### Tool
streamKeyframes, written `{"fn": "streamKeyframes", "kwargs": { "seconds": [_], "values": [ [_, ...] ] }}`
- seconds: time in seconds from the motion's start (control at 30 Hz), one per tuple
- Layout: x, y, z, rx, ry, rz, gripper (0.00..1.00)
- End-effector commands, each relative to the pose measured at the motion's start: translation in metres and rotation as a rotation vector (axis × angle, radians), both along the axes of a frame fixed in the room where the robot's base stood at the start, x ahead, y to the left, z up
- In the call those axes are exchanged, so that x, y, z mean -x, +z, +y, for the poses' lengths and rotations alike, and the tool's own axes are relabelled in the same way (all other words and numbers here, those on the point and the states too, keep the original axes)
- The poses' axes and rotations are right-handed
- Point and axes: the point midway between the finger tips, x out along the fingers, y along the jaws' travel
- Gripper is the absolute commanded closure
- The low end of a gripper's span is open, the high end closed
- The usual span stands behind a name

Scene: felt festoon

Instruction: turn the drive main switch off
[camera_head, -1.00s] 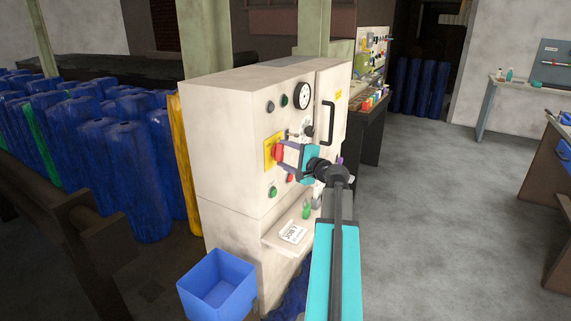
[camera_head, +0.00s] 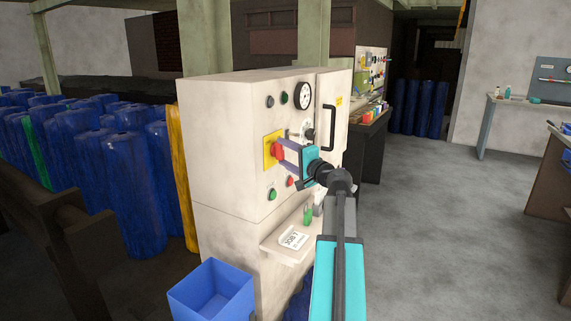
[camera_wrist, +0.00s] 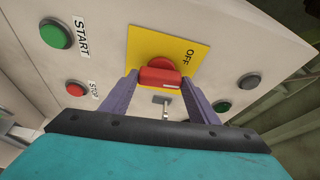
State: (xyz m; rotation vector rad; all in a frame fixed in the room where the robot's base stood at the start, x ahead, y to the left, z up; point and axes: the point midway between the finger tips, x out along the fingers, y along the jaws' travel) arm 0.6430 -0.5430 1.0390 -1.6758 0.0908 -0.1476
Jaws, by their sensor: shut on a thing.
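The drive main switch is a red handle (camera_head: 277,151) on a yellow plate (camera_head: 267,158) on the front of a cream cabinet. In the wrist view the red handle (camera_wrist: 160,77) shows a white mark on its near face, and the yellow plate (camera_wrist: 143,42) has OFF printed at its right side. My gripper (camera_head: 281,152) reaches the switch from the right, with its purple fingers on either side of the handle. In the wrist view my gripper (camera_wrist: 161,80) is shut on the handle. The fingers partly hide the lower edge of the plate.
A green START button (camera_wrist: 55,34) and red STOP button (camera_wrist: 76,88) sit close by. A key-like metal part (camera_wrist: 164,102) is just below the handle in the wrist view. A blue bin (camera_head: 211,292) stands at the cabinet's foot.

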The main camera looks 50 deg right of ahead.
Motion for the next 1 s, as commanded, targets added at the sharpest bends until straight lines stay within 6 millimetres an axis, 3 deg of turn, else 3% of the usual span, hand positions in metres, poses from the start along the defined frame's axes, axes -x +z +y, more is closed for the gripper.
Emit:
{"fn": "streamKeyframes", "kwargs": {
  "seconds": [0.03,1.0],
  "values": [
    [0.0004,-0.0066,-0.0016,0.018,-0.003,-0.004,0.68],
    [0.0003,-0.0094,-0.0034,0.360,-0.003,-0.088,0.68]
  ]
}}
